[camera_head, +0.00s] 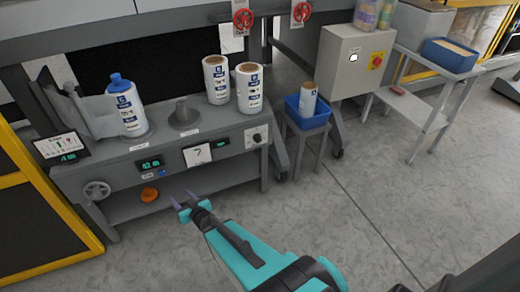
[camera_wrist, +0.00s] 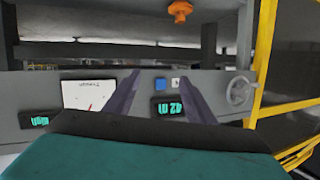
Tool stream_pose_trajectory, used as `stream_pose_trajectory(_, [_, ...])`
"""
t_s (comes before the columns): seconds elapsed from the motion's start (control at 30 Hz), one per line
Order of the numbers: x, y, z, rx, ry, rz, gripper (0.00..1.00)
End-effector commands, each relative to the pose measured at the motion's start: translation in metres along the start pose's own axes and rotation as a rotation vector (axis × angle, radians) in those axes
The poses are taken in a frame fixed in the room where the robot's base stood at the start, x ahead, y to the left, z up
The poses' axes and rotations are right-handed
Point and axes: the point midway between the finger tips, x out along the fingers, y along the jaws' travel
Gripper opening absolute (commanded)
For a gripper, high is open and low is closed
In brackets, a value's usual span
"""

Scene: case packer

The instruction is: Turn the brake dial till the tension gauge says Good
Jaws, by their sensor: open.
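The tension gauge (camera_head: 197,155) is a white face on the front of the grey bench; in the wrist view it shows upside down with a red needle (camera_wrist: 90,95). The small green display beside it (camera_head: 222,143) seems to read High, also upside down in the wrist view (camera_wrist: 38,121). A small black dial on a white plate (camera_head: 257,137), probably the brake dial, is at the right end of the bench front; it is outside the wrist view. My gripper (camera_head: 184,201) is open and empty, in front of the bench and lower left of that dial; its fingers show in the wrist view (camera_wrist: 157,78).
A handwheel (camera_head: 97,190) and another green display (camera_head: 150,163) are on the bench front. White rolls (camera_head: 216,80) stand on top. An orange object (camera_head: 150,194) lies on the lower shelf. A stool with a blue bin (camera_head: 307,118) stands right. The floor in front is clear.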

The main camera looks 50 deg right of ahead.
Motion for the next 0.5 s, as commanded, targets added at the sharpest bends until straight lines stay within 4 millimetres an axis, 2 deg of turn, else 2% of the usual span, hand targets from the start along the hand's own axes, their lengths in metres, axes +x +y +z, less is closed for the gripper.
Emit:
stream_pose_trajectory(0.07, [0.007, 0.017, -0.009, 0.005, 0.082, -0.009, 0.50])
stream_pose_trajectory(0.23, [0.009, 0.049, -0.037, 0.005, 0.259, -0.038, 0.50])
stream_pose_trajectory(0.5, [-0.006, 0.110, -0.067, -0.022, 0.486, -0.063, 0.50])
